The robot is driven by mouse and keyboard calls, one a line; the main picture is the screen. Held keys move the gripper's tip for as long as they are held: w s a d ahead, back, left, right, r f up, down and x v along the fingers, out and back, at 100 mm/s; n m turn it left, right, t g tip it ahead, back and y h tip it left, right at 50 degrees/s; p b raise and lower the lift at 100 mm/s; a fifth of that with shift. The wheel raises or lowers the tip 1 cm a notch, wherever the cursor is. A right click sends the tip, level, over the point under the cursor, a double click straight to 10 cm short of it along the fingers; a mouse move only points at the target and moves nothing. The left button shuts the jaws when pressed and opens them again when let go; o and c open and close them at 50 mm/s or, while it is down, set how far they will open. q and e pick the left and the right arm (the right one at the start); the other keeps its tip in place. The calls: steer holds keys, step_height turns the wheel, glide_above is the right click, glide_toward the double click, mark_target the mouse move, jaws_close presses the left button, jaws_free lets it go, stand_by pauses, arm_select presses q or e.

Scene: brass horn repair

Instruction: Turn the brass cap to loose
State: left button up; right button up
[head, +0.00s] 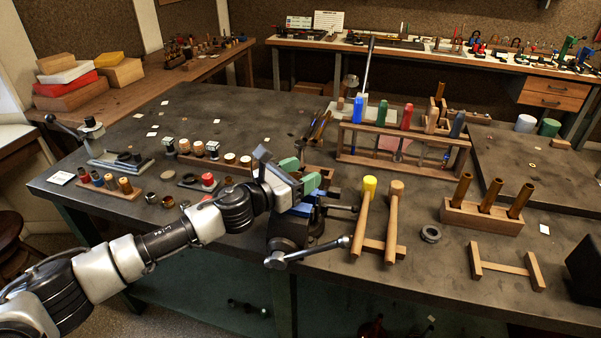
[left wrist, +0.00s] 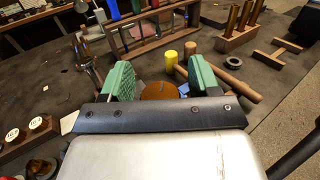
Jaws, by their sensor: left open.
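My left gripper (head: 299,173) is open over the front edge of the bench, above a dark vise (head: 288,228) with blue parts. Its two green-padded fingers also show in the left wrist view (left wrist: 162,76). There, a round orange-brown disc, which looks like the brass cap (left wrist: 159,91), lies between the fingers. A gap shows at its right side; I cannot tell whether it touches the left finger. Its lower part is hidden by the gripper's body. In the head view I cannot make out the cap behind the gripper. My right gripper is in neither view.
Mallets (head: 363,215) lie on a stand right of the vise, with a grey ring (head: 430,234) beyond. A wooden tool rack (head: 455,158) stands behind. Wooden blocks with small parts (head: 110,186) lie to the left. The back left of the bench is mostly clear.

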arm_select(q)
steer(key=c, duration=0.9)
steer(key=shift+r, duration=0.1)
steer(key=shift+r+n+t+y+p, duration=0.1)
steer(key=shift+n+t+y+p, duration=0.8)
steer(key=shift+t+y+p, duration=0.15)
steer(key=shift+c, duration=0.2)
steer(key=n+t+y+p, duration=0.2)
steer(key=y, duration=0.1)
steer(key=n+t+y+p, duration=0.1)
steer(key=shift+w+a+n, duration=0.15)
steer(key=shift+a+n, duration=0.1)
steer(key=shift+n, duration=0.05)
steer(key=n+y, duration=0.1)
steer(key=y, duration=0.1)
steer(key=n+t+y+p, duration=0.1)
steer(key=n+y, duration=0.1)
steer(key=y, duration=0.1)
steer(key=shift+w+a+n+y+p, duration=0.1)
steer(key=shift+a+n+y+p, duration=0.2)
steer(key=shift+y+p, duration=0.1)
steer(key=n+y, duration=0.2)
steer(key=y, duration=0.1)
steer(key=n+y, duration=0.1)
steer(key=y, duration=0.1)
steer(key=shift+a, duration=0.25)
steer(key=shift+a+n+y, duration=0.2)
steer(key=shift+n+y, duration=0.7)
steer(key=shift+y, duration=0.45)
steer(key=shift+g, duration=0.25)
